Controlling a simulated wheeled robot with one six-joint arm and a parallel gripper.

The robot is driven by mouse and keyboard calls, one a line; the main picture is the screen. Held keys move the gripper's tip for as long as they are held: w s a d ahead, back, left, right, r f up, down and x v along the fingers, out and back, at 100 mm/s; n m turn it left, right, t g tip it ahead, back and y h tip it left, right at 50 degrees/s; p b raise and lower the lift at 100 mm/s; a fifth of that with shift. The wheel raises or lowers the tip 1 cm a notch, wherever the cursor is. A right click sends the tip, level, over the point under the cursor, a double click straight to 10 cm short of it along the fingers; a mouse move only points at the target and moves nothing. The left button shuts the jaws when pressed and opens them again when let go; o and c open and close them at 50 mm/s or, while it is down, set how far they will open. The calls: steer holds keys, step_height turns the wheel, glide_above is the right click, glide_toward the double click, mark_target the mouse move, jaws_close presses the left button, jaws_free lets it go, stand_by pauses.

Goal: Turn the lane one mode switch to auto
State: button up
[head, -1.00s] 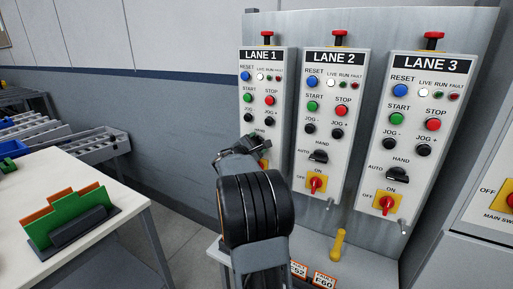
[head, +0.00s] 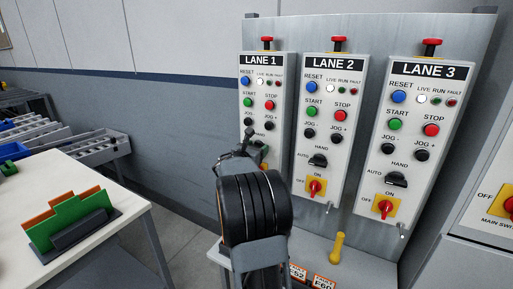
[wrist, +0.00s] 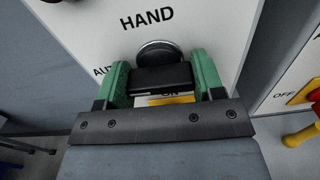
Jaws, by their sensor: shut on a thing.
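The lane one panel (head: 287,78) is the leftmost of three white control boxes. Its mode switch is hidden behind my arm in the head view. In the wrist view the switch's black handle (wrist: 160,77) sits between the two green fingers of my gripper (wrist: 163,80), with its round grey collar (wrist: 158,50) just above. My gripper is shut on the handle. The word HAND shows above the switch, and the start of AUTO (wrist: 102,71) shows at its left, partly covered by a finger. In the head view my gripper (head: 258,146) is at the lower part of the panel.
The lane two panel (head: 322,180) and lane three panel (head: 375,160) stand close on the right, with similar switches. A yellow plate (wrist: 168,99) lies just below the gripped handle. A white table (head: 120,225) with a green and orange holder (head: 70,222) is at the left.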

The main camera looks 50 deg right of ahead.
steer(key=shift+r+n, duration=0.1)
steer(key=shift+n, duration=0.3)
steer(key=o, duration=0.9)
steer(key=shift+a, duration=0.1)
steer(key=b+v, duration=0.1)
steer(key=v, duration=1.2)
steer(key=shift+a+b, duration=0.35)
steer(key=shift+b, duration=0.05)
